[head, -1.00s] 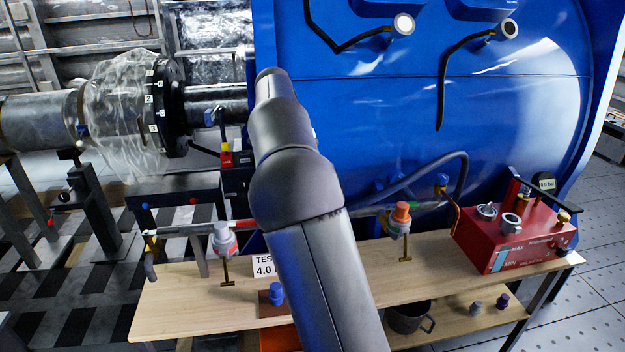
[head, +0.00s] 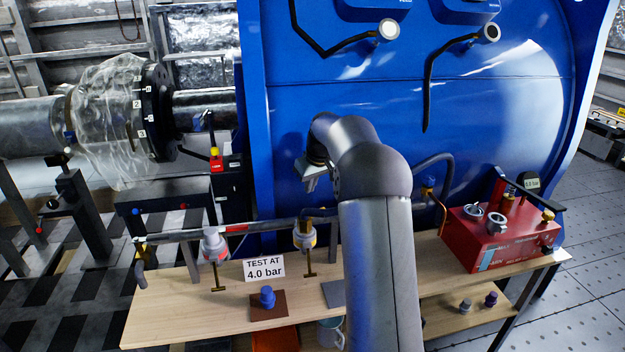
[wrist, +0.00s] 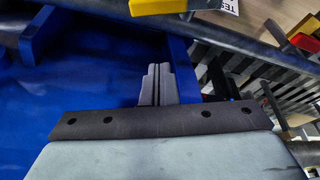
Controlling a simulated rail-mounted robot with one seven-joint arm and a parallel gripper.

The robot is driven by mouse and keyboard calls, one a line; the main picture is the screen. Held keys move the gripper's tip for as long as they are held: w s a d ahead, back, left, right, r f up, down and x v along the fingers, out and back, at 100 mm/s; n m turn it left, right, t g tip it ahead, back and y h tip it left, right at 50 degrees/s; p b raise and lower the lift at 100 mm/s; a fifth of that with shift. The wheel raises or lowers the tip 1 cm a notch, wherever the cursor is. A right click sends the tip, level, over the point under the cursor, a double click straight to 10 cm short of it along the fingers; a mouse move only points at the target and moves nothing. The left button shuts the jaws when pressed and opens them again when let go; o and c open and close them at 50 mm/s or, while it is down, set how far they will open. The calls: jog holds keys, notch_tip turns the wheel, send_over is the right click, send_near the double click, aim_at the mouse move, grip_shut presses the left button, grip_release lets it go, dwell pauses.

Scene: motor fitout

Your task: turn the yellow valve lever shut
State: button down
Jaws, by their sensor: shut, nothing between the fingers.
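My gripper (head: 312,178) hangs in front of the blue motor housing, above the pipe over the bench. Its two grey fingers are together and empty in the wrist view (wrist: 155,75). A yellow part (wrist: 158,5), perhaps the valve lever, is cut off by the top edge of the wrist view, ahead of the fingertips and apart from them. In the head view a yellowish fitting (head: 305,236) sits on the pipe below my gripper. A small yellow piece (head: 140,248) shows at the pipe's left end. I cannot tell for sure which is the lever, nor its angle.
The blue housing (head: 400,110) is close behind my gripper. The pipe (head: 180,236) runs along the wooden bench (head: 190,310). A "TEST AT 4.0 bar" sign (head: 264,269), a blue cap (head: 267,297) and a red pump box (head: 500,240) stand on the bench.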

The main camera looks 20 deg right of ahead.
jog(key=p+x, duration=0.1)
jog(key=x, duration=0.4)
jog(key=shift+w+f, duration=0.1)
jog(key=shift+f, duration=0.3)
jog(key=s, duration=0.4)
jog(key=shift+d+r, duration=0.2)
jog(key=shift+d, duration=0.1)
